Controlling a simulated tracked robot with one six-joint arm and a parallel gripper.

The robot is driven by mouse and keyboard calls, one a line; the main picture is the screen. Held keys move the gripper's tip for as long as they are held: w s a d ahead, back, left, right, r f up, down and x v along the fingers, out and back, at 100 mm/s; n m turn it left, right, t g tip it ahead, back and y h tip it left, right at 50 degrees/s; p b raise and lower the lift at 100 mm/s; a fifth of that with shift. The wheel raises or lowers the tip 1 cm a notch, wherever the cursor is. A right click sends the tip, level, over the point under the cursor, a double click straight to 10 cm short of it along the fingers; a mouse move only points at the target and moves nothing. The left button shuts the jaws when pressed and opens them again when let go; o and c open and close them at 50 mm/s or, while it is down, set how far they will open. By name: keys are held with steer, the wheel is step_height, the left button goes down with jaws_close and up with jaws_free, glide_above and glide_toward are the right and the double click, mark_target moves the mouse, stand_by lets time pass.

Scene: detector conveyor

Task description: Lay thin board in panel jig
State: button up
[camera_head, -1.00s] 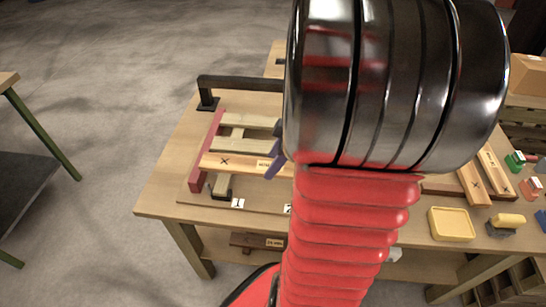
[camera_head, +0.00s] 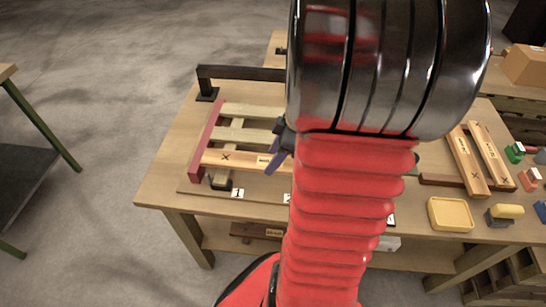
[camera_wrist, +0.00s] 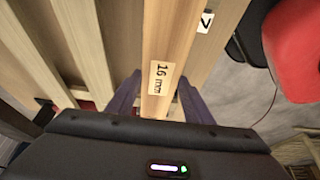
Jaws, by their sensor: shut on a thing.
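A light wooden board (camera_head: 240,160) with a black X lies along the front of the panel jig, its left end at the jig's dark red side rail (camera_head: 206,140). In the wrist view, the same board (camera_wrist: 168,40) bears a "16 mm" label. My gripper (camera_wrist: 157,92) has purple fingers, one on each side of this board, and is shut on it. Pale slats (camera_head: 250,111) lie behind the board.
A black bar (camera_head: 240,73) stands at the back of the jig. A number tag (camera_head: 237,193) is at the front. To the right are two more boards (camera_head: 468,165), a yellow tray (camera_head: 450,214) and small coloured blocks (camera_head: 514,152).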

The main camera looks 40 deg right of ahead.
steer(key=shift+f, duration=1.45)
steer(key=o, duration=1.2)
steer(key=v, duration=1.3)
steer(key=shift+s+r, duration=0.1)
steer(key=shift+r, duration=0.2)
